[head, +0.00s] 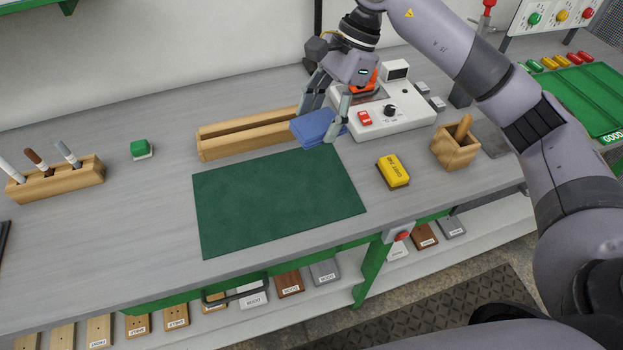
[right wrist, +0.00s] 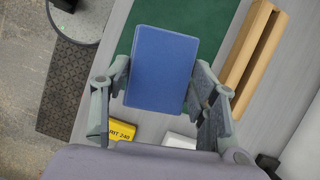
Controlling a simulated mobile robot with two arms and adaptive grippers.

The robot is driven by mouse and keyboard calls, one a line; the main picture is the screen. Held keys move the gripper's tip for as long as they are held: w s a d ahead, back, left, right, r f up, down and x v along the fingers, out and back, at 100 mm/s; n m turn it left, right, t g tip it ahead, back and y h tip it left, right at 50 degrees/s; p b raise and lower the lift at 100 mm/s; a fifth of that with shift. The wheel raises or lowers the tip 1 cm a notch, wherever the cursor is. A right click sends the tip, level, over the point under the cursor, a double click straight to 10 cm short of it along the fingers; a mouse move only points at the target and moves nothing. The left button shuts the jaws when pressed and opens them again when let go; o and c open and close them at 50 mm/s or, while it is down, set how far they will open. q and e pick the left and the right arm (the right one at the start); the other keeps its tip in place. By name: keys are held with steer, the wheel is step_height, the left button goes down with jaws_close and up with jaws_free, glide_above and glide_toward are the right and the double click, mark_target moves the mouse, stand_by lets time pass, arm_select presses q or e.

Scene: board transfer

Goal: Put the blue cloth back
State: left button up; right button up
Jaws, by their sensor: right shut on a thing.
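The blue cloth (head: 318,128) is a folded flat rectangle above the back right corner of the green mat (head: 270,205). My right gripper (head: 328,118) is shut on it, one finger on each side. In the right wrist view the cloth (right wrist: 160,68) fills the space between the fingers of the gripper (right wrist: 160,95), and the mat (right wrist: 216,25) lies beneath. Whether the cloth touches the surface below is hard to tell. My left gripper is not in view.
A wooden slotted rack (head: 225,140) stands behind the mat. A white device (head: 400,125), a yellow block (head: 393,171) and a wooden box (head: 455,150) are to the right. A pen holder (head: 60,185) and green button (head: 140,148) are left. The mat is bare.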

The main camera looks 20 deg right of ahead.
steer(key=shift+w+d+r+m+t, duration=0.15)
steer(key=shift+w+r+m+t, duration=0.15)
steer(key=shift+w+r+m, duration=0.3)
steer(key=shift+m, duration=0.4)
steer(key=p, duration=0.3)
glide_above(312, 185)
steer(key=d, duration=0.1)
step_height(312, 185, down, 7)
steer(key=f+p, duration=0.1)
steer(key=f, duration=0.6)
steer(key=shift+d+f, duration=0.15)
steer(key=shift+d, duration=0.05)
steer(key=shift+f+p, duration=0.3)
steer(key=shift+f, duration=0.35)
step_height(312, 185, down, 3)
steer(key=shift+f+p, duration=0.1)
steer(key=shift+p, duration=0.45)
steer(key=shift+f, duration=0.35)
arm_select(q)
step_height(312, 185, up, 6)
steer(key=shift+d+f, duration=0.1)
arm_select(e)
steer(key=shift+f, duration=0.1)
